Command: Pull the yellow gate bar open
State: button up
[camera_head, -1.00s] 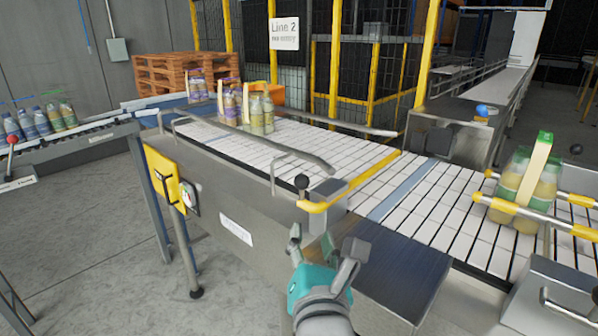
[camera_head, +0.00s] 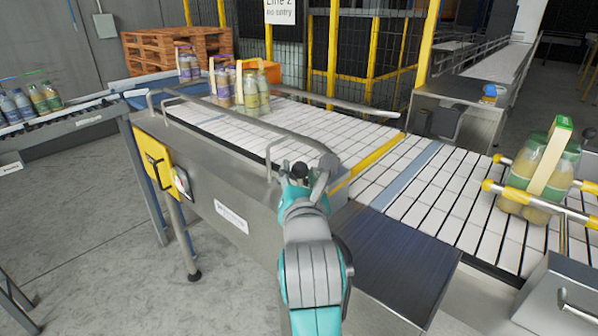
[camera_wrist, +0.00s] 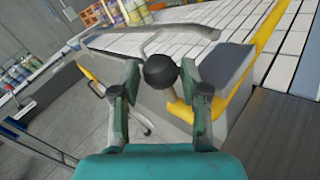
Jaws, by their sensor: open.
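The yellow gate bar (camera_head: 375,156) lies across the white slatted conveyor, and its near end is partly hidden behind my gripper. In the wrist view the yellow bar (camera_wrist: 262,45) runs up the right side. A round black knob (camera_wrist: 160,71) sits at its near end, by a grey block (camera_wrist: 226,66). The knob (camera_head: 299,170) also shows in the head view. My gripper (camera_wrist: 161,92) is open, with one finger on each side of the knob. I cannot tell whether either finger touches it.
A bent grey guide rail (camera_head: 245,128) runs along the near conveyor edge, close to my gripper. Bottle packs (camera_head: 247,92) stand upstream on the belt. Another pack (camera_head: 540,175) stands at right between yellow-tipped bars (camera_head: 535,205). A dark plate (camera_head: 385,260) lies right of my arm.

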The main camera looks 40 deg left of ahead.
jog(key=shift+w+a, duration=0.35)
jog(key=shift+w, duration=0.1)
